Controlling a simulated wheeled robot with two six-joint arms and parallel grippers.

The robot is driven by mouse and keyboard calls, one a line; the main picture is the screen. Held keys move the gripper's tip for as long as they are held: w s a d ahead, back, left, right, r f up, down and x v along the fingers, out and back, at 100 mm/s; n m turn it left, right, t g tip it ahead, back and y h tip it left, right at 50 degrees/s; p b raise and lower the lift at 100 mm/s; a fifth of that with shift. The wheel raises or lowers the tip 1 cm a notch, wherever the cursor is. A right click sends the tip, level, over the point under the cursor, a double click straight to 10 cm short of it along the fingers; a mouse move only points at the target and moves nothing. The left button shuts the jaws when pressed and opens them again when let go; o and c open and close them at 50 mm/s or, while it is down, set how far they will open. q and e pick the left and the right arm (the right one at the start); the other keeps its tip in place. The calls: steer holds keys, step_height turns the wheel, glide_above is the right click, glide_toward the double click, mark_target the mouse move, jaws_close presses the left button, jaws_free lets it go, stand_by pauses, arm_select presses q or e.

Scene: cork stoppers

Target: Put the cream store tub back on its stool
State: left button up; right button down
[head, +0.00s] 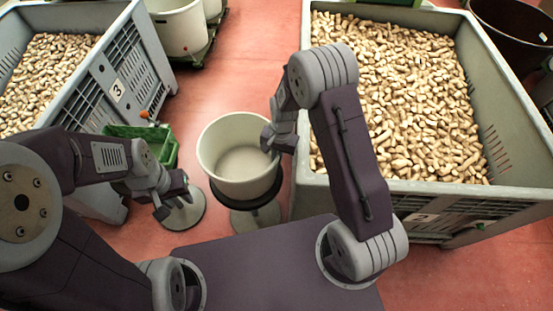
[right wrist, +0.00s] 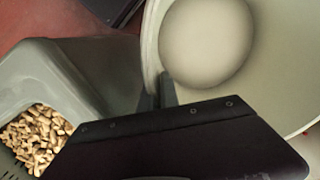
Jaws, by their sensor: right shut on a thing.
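The cream store tub (head: 236,183) is in the middle of the head view, upright and empty inside. It sits on or just above a round dark-topped stool (head: 265,211); I cannot tell whether its base touches the seat. My right gripper (head: 268,146) is shut on the tub's right rim. In the right wrist view the tub's pale inside (right wrist: 276,75) fills the upper right, with the gripper's fingers at its wall. My left gripper (head: 174,206) is left of the tub, apart from it, and its fingers look spread and empty.
A grey crate of corks (head: 520,199) stands close on the right, another grey crate (head: 112,84) at the left. Pale tubs (head: 180,27) stand at the back. Red floor lies between the crates.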

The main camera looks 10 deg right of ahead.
steer(key=shift+w+f, duration=0.1)
steer(key=shift+f, duration=0.35)
